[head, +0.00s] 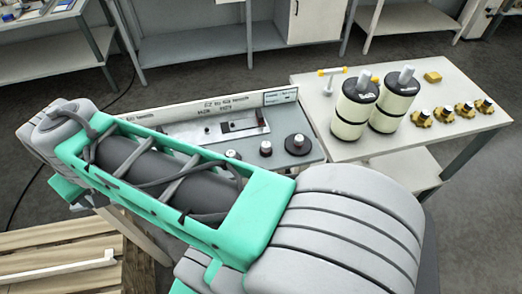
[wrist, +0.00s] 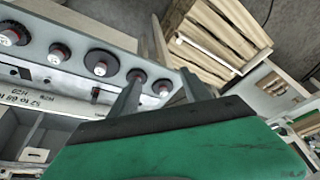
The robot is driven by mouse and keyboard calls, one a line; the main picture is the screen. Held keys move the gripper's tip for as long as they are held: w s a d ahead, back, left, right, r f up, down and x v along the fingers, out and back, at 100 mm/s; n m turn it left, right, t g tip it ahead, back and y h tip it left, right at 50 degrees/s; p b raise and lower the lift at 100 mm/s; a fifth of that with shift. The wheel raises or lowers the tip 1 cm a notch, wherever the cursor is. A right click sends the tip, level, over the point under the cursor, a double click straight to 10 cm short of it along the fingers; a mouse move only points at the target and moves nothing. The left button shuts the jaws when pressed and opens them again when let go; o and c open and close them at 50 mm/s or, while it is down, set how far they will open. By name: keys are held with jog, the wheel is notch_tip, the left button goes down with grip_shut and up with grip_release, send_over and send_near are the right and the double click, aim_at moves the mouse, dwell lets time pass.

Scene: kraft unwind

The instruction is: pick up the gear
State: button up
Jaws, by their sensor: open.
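Dark round discs, which may be gears, sit around posts on the grey bench panel. One wide disc (head: 298,144) is at the panel's right in the head view; the wrist view shows a wide disc (wrist: 92,68) left of my fingers. Their teeth are too small to make out. Several yellow lobed pieces (head: 462,110), also gear-like, stand on the right table. I cannot tell which the task means. My arm hides the gripper in the head view.
Two cream cylinders with black bands, one nearer (head: 352,118) and one behind (head: 392,112), stand on the right table (head: 445,75). A yellow-handled tool (head: 332,72) and a yellow block (head: 432,77) lie there too. A wooden slatted pallet (head: 60,255) is at lower left.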

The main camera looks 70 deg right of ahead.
jog(key=shift+o, duration=0.3)
jog(key=s+d+f+m+g+b, duration=0.1)
jog(key=d+f+m, duration=0.1)
jog(key=d+m, duration=0.2)
jog(key=s+d+f+m+g+b, duration=0.1)
jog(key=d+m+b, duration=0.1)
jog(key=d, duration=0.8)
jog(key=shift+s+d+f+m+h, duration=0.3)
jog(key=shift+s+f+m+h, duration=0.1)
jog(key=shift+m, duration=0.5)
jog(key=m+g+y+b, duration=0.2)
jog(key=m+b, duration=0.3)
jog(key=m, duration=1.1)
send_over(266, 144)
notch_tip(266, 144, down, 7)
jog(key=shift+s+d+r, duration=0.1)
jog(key=shift+s, duration=0.05)
notch_tip(266, 144, down, 7)
jog(key=shift+f+p, duration=0.1)
jog(key=shift+p, duration=0.25)
jog(key=shift+f, duration=0.15)
grip_shut()
